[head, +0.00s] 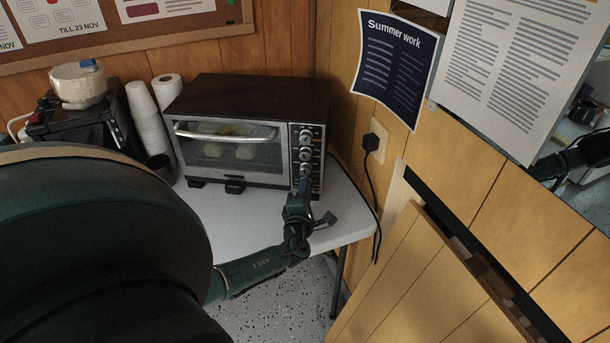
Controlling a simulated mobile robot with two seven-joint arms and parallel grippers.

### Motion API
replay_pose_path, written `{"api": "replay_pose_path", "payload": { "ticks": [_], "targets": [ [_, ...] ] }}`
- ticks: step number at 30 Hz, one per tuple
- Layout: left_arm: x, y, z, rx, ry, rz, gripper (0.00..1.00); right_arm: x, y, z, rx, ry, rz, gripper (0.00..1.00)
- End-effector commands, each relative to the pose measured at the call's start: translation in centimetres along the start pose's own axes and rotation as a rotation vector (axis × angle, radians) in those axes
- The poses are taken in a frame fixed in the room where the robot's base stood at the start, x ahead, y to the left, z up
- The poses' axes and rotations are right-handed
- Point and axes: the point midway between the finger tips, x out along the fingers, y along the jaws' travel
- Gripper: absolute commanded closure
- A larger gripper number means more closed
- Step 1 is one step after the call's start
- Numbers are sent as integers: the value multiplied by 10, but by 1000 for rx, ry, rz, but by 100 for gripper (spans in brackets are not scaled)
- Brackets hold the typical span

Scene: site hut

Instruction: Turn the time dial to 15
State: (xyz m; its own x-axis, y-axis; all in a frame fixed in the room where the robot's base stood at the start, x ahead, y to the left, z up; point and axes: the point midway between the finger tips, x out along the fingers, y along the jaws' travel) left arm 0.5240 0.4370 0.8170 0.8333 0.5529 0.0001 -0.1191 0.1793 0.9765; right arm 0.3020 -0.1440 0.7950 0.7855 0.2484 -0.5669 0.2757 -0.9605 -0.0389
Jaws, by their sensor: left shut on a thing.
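A toaster oven (235,173) with a dark top and a shut glass door stands on the white table. Its control panel on the right side has several round dials in a column. My left gripper (304,186) reaches up from below to the lowest part of this column. It is shut on the bottom dial (305,169), which its fingers partly cover. I cannot tell from the view which dial is the time dial, and the numbers are too small to read. Pale round food shows behind the door glass. My right gripper is not in view.
The white table (245,208) has bare surface before the oven. Stacked cups (149,120), a paper roll (167,88) and a dark appliance (85,123) stand left of it. The wooden wall with a plugged socket (375,142) is close on the right.

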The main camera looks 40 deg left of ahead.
Motion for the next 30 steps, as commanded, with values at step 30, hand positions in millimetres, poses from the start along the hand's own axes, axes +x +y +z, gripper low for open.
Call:
{"api": "replay_pose_path", "payload": {
  "ticks": [30],
  "targets": [
    [1, -1, -1, 718, 4, 3, 96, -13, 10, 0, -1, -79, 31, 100]
  ]
}}
